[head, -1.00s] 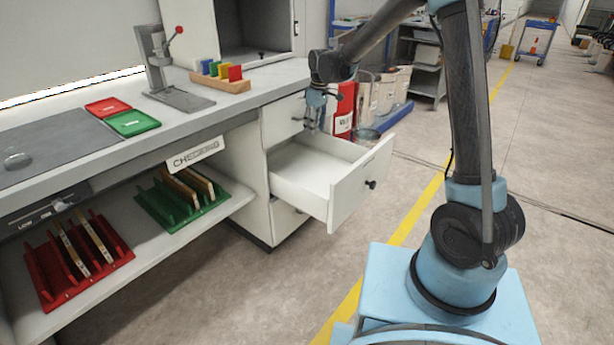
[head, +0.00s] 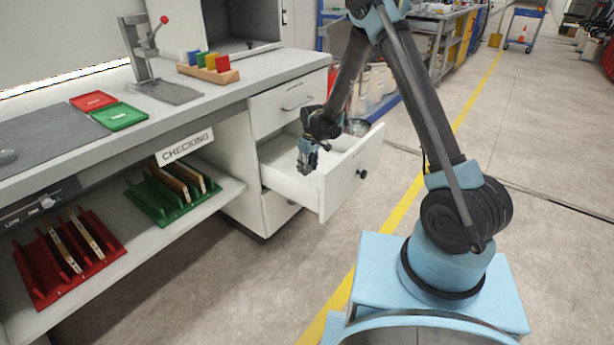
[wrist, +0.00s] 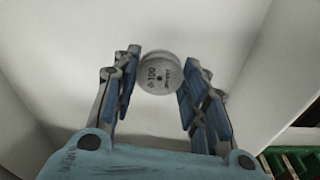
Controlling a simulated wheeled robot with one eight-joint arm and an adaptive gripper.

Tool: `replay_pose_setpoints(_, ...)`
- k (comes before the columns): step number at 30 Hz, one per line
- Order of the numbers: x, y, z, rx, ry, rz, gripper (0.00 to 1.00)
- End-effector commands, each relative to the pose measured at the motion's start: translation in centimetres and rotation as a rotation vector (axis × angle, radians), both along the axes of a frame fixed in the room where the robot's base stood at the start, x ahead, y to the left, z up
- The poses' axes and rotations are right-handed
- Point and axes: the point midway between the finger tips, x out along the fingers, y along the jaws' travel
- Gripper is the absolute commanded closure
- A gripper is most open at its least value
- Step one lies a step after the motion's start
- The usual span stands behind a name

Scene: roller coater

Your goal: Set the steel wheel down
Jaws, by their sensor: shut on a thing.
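The steel wheel (wrist: 158,76) is a small grey round piece with dark markings, seen in the wrist view between my two blue-padded fingertips. My gripper (wrist: 157,78) is shut on it. In the head view my gripper (head: 307,168) points down over the open white drawer (head: 352,180), low near its inside. The wheel cannot be made out in the head view. White drawer surfaces surround the wheel in the wrist view. I cannot tell whether the wheel touches the drawer floor.
The drawer's front panel and side walls stand close around my gripper. The bench above carries a lever press (head: 155,65), a rack of coloured blocks (head: 208,68), and red and green trays (head: 120,115). A shelf below holds red and green racks (head: 68,258).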

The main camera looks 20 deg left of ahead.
Motion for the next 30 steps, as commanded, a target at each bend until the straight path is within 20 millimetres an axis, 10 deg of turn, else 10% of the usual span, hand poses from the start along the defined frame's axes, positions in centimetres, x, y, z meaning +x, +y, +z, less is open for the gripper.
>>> replay_pose_setpoints(29,0.1,-0.1,-5.3,0.0,0.0,-0.001,0.86)
replay_pose_setpoints(30,0.1,-0.1,-5.3,0.0,0.0,-0.001,0.51)
